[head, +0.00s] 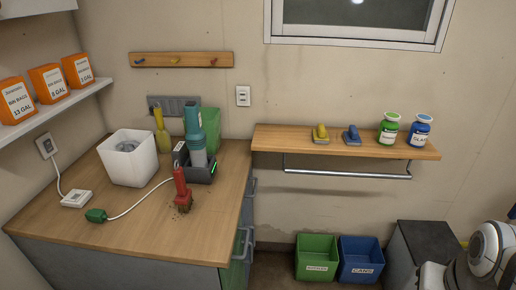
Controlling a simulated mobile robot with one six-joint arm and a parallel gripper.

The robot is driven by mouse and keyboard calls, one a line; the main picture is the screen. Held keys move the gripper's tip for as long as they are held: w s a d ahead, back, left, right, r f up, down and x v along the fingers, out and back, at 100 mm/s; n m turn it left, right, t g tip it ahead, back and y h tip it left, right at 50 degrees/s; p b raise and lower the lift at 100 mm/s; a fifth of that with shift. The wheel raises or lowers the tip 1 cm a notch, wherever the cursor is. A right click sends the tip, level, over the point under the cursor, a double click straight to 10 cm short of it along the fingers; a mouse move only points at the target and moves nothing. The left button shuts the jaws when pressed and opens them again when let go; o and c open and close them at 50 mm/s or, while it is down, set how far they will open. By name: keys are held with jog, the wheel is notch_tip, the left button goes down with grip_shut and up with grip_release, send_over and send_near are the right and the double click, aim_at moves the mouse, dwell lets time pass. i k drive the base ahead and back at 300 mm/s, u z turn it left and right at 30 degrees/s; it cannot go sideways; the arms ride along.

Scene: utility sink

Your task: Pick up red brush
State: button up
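The red brush (181,188) stands on the wooden counter, near its right part. Its red handle points up and its brown bristles are down on the wood, with dark specks around them. It stands just in front of a dark charging dock that holds a teal and grey device. Nothing is holding the brush. Part of my white and grey arm shows at the lower right, far from the brush. My gripper is not in view.
The wooden counter (150,232) has free room in front of the brush. A white bin (129,158), a white cord with a green plug (96,215), a yellow bottle (161,132) and the dark dock (201,172) surround it. Green (317,262) and blue (360,262) boxes stand on the floor.

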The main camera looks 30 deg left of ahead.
aim_at(183, 198)
jog(key=u, duration=0.55)
jog(key=i, duration=1)
jog(key=u, duration=0.85)
jog(key=k, duration=0.9)
jog(key=u, duration=0.15)
jog(key=i, duration=0.95)
jog(key=z, duration=0.1)
